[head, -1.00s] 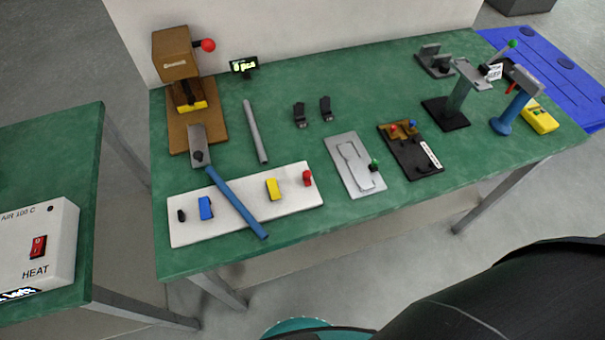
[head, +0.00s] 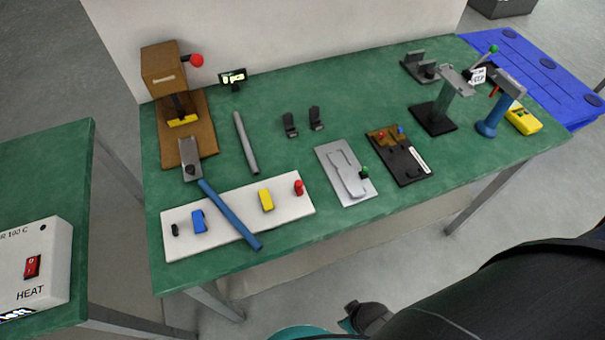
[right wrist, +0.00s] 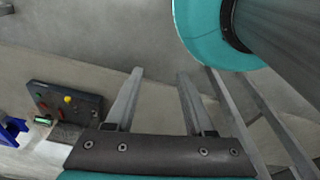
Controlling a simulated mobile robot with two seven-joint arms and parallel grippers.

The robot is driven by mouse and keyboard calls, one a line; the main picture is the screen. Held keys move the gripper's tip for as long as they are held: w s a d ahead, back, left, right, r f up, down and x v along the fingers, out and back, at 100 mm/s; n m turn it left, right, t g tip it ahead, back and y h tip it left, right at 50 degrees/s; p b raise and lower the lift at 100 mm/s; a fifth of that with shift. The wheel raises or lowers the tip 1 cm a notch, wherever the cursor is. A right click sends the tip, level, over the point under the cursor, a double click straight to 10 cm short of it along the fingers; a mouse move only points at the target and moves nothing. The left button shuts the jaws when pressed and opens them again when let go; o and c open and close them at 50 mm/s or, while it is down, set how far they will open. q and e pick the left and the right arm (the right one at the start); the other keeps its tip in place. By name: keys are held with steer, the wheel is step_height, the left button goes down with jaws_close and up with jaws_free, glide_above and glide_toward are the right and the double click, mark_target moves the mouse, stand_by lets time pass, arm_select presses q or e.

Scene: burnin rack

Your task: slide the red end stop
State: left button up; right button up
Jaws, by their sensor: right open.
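A small red block with a round top (head: 298,187) stands at the right end of the white board (head: 285,208) on the green bench; it looks like the red end stop. A yellow block (head: 266,200), a blue block (head: 198,221) and a small black piece (head: 174,230) stand on the same board. My right gripper (right wrist: 160,72) is open and empty in the right wrist view, its two fingers apart above the floor. My left gripper is not in view.
A brown press (head: 163,68) is at the back left. A dark box with coloured knobs (right wrist: 65,102) shows in the right wrist view.

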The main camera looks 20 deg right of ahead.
steer(key=w+a+r+t+p, duration=0.1)
steer(key=w+r, duration=0.3)
steer(key=r, duration=0.6)
steer(key=w+a+r+p, duration=0.1)
steer(key=w+r, duration=0.3)
steer(key=r, duration=0.5)
steer(key=w+a+r+t+p, duration=0.15)
steer(key=w+r, duration=0.35)
steer(key=r, duration=0.5)
steer(key=w+a+r+n+y, duration=0.4)
steer(key=w+a+r+n, duration=0.3)
steer(key=w+n, duration=0.1)
steer(key=n+g, duration=0.3)
glide_toward(300, 183)
steer(key=shift+t, duration=0.25)
steer(key=b+x, duration=0.2)
steer(key=x, duration=0.6)
steer(key=shift+s, duration=0.2)
steer(key=shift+c, duration=0.3)
jaws_close()
